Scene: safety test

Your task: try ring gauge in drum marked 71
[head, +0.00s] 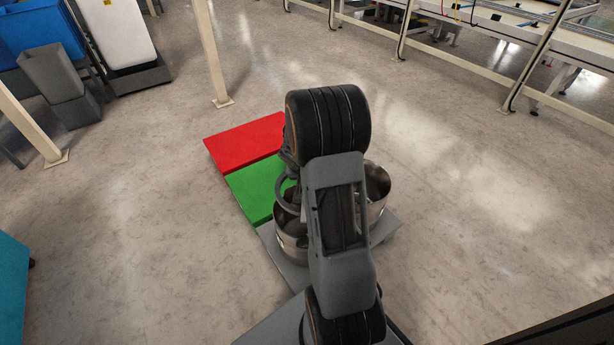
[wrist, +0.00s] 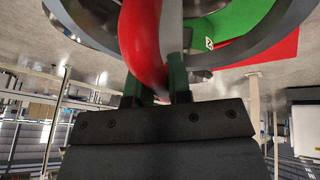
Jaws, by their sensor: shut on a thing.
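My gripper (wrist: 155,92) is shut on a red curved handle (wrist: 140,40) in the wrist view. A wide grey ring (wrist: 275,38), which looks like the ring gauge, spans the top of that view. In the head view the ring gauge (head: 281,198) shows left of my arm, over the green pad's edge and the near steel drum's rim; my arm hides the gripper. The near drum (head: 290,245) and a second steel drum (head: 377,188) stand upright, partly behind my arm. No 71 is readable on either. I cannot tell whether the ring touches a drum.
The drums stand on a grey platform (head: 276,252). A green pad (head: 250,190) and red pad (head: 240,142) lie beyond it. A pale post (head: 212,60) rises behind the red pad. Grey bins (head: 60,85) stand at the far left. Floor to the right is clear.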

